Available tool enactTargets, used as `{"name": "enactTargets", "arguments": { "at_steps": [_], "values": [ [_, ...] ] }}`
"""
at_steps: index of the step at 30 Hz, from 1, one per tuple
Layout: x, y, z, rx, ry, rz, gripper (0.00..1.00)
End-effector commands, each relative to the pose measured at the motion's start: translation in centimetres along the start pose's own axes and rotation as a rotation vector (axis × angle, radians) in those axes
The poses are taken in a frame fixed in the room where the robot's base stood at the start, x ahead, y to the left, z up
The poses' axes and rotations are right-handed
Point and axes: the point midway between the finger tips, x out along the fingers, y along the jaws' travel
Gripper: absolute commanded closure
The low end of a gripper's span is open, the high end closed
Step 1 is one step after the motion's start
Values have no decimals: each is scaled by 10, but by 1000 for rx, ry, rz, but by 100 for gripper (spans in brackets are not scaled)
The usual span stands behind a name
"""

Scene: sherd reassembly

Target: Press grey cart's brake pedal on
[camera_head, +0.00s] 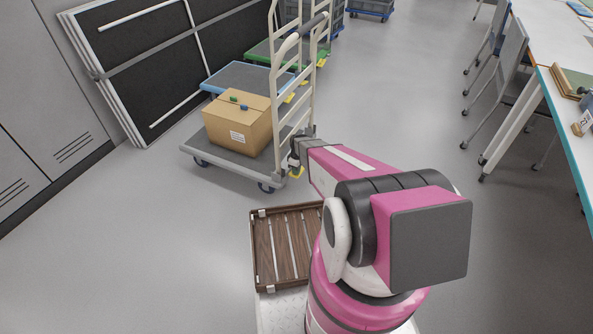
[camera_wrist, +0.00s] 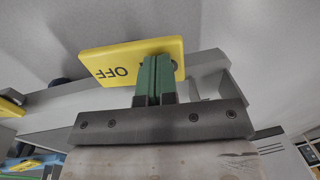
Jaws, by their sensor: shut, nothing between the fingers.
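The grey cart (camera_head: 205,157) stands on the floor ahead of my arm, with a cream push handle (camera_head: 275,90) at its right end. Its yellow brake pedal (camera_head: 297,173) shows at the lower right corner of the deck. In the wrist view the yellow pedal (camera_wrist: 108,62) is large and reads "OFF", upside down in the picture. My gripper (camera_wrist: 155,62) has its two green fingers closed together, tips overlapping the pedal's right part in the picture. I cannot tell whether they touch it. In the head view my gripper (camera_head: 298,158) is at the cart's handle end, partly hidden by my arm.
A cardboard box (camera_head: 238,125) sits on the grey cart. A blue cart (camera_head: 245,77) and a green cart (camera_head: 262,50) stand close behind. More yellow pedals (camera_wrist: 10,107) show in the wrist view. Tables and chairs (camera_head: 505,75) are at right; the floor between is clear.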

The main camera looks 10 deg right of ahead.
Motion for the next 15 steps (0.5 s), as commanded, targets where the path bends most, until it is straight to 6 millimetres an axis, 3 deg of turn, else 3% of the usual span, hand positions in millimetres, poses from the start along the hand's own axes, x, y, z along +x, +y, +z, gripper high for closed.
{"name": "enactTargets", "arguments": {
  "at_steps": [9,15],
  "values": [
    [9,-12,1,-3,-1,247,100],
    [15,-14,0,-2,1,271,100]
  ]
}}
